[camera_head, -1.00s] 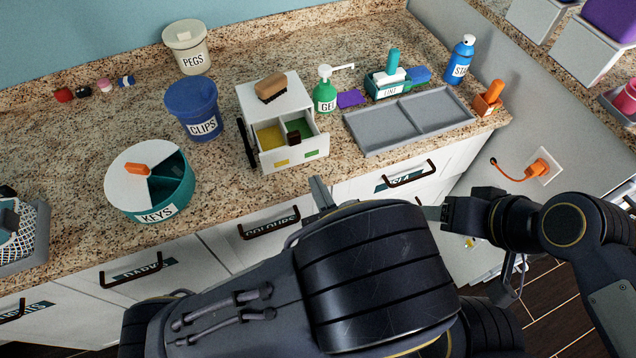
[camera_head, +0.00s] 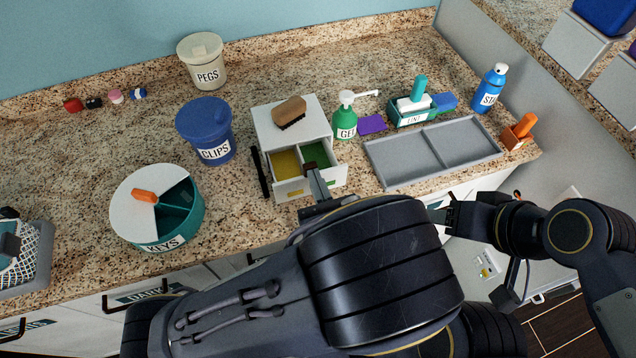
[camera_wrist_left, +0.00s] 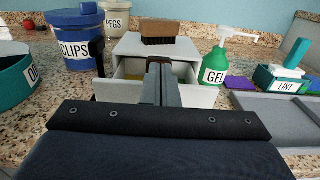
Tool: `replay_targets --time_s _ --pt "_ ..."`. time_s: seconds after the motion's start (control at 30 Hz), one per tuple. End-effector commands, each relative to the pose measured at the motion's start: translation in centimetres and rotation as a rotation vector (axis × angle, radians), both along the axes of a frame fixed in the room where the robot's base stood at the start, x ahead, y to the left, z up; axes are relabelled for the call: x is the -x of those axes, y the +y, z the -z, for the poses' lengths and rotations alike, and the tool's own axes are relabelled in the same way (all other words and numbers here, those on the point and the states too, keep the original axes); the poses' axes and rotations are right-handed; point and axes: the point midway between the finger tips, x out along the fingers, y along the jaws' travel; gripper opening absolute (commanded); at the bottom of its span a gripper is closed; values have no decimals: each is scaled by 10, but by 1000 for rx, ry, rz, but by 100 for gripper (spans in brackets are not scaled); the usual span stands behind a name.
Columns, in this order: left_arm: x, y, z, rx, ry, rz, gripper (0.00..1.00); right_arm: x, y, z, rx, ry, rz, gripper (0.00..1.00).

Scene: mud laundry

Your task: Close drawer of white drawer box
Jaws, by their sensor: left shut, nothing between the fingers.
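The white drawer box (camera_head: 285,128) stands on the granite counter. Its drawer (camera_head: 334,178) is pulled out toward me, showing a yellow and a green compartment. A small dark brown piece (camera_head: 309,166) sits at the middle of the drawer. My left gripper (camera_head: 317,183) is shut and empty, its fingertips overlapping the drawer front; I cannot tell if they touch it. In the left wrist view the shut fingers (camera_wrist_left: 160,80) point at the drawer and hide the middle of its front (camera_wrist_left: 120,90). My right gripper (camera_head: 440,214) is to the right, apart from the box; its jaw state is unclear.
A brown brush (camera_head: 289,112) lies on the box. A black object (camera_head: 260,172) and the blue CLIPS bucket (camera_head: 205,128) are left of it. The green GEL bottle (camera_head: 345,122) and a grey tray (camera_head: 376,165) are right. The KEYS container (camera_head: 133,205) stands front left.

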Motion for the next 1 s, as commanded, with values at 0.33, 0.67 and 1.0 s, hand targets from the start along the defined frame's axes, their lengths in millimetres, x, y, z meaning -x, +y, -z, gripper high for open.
replay_targets --time_s 0.33,0.67,1.0 --pt "-75 25 2 3 0 -6 0 0 0 13 0 0 0 58" --pt "-87 30 -2 -1 -5 -5 0 0 0 13 0 0 0 58" --pt "-84 25 -3 1 -8 -5 0 0 0 13 0 0 0 58"
